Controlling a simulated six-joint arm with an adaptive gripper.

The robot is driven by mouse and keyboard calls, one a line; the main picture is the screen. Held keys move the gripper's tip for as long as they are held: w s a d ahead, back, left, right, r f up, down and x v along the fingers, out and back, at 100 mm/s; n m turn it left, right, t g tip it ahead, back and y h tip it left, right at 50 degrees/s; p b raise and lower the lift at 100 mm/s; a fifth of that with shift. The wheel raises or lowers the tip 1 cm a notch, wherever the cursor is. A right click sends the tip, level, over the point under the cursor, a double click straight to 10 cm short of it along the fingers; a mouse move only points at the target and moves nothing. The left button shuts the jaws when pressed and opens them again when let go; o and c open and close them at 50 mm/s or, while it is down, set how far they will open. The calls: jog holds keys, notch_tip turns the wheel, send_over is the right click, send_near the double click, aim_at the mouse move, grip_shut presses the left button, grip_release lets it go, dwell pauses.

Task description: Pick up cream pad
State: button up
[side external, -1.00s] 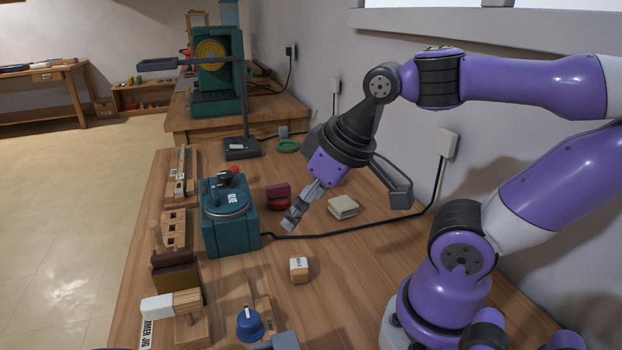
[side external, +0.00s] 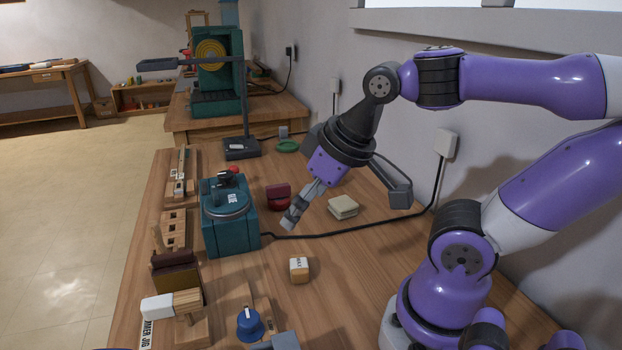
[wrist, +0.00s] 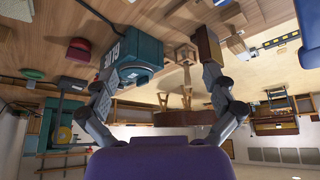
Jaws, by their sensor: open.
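The cream pad (side external: 343,207) lies flat on the wooden workbench, toward the wall, in the side view. It looks like a small stack of pale layers. My gripper (side external: 289,224) hangs above the bench to the left of the pad, tilted down and left, apart from it. In the wrist view my gripper (wrist: 155,85) has its two fingers spread wide with nothing between them. I cannot make out the cream pad for certain in the wrist view.
A teal machine (side external: 230,222) stands left of my gripper, with a dark red block (side external: 278,197) behind. A black cable (side external: 350,231) runs past the pad's front. A small wooden block (side external: 299,270) and blue knob (side external: 250,323) sit nearer. Bare bench lies between.

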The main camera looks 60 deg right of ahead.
jog(key=m+g, duration=0.6)
jog(key=m, duration=0.1)
send_over(345, 203)
notch_tip(345, 203, down, 11)
jog(key=shift+s+f, duration=0.1)
jog(key=shift+s, duration=0.05)
jog(key=f, duration=0.6)
jog(key=shift+w, duration=0.2)
jog(key=c, duration=1.1)
